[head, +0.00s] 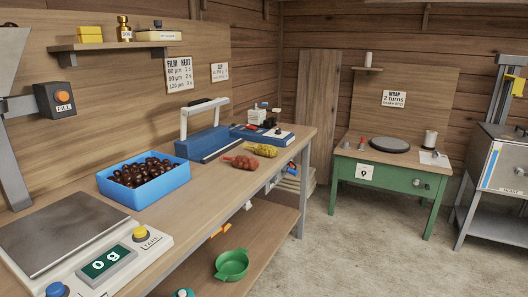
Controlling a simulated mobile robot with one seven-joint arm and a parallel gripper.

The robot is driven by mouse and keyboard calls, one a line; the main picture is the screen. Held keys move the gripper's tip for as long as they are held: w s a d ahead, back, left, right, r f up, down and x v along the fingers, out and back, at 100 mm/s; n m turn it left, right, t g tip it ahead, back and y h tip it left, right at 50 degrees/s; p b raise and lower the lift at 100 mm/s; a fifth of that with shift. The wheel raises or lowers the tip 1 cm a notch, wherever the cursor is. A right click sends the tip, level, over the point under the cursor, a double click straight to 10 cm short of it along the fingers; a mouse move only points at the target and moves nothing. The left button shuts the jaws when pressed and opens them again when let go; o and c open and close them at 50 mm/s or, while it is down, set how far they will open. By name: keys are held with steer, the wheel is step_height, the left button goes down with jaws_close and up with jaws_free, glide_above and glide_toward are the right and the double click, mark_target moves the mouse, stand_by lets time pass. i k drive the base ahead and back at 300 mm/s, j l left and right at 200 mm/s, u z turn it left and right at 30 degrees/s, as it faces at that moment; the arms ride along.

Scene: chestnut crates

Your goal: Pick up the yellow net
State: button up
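The yellow net (262,149) lies on the wooden workbench (225,190), toward its far end and near its right edge. It looks like a small filled mesh bag, and nothing covers it. A red net (241,162) lies just in front of it, close beside it. My gripper is not in view.
A blue crate of chestnuts (178,187), a scale (75,245) reading 0 g and a blue sealer (205,140) stand on the bench. Another blue device (264,132) is behind the nets. A green bowl (231,264) sits on the lower shelf. Open floor lies right.

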mark_target(270, 151)
steer(key=i+l+u, duration=0.2)
steer(key=i+l, duration=1.15)
steer(key=i, duration=0.15)
steer(key=i+l, duration=0.3)
steer(key=i, duration=0.25)
steer(key=i+l, duration=0.25)
steer(key=i, duration=0.3)
steer(key=u, duration=0.05)
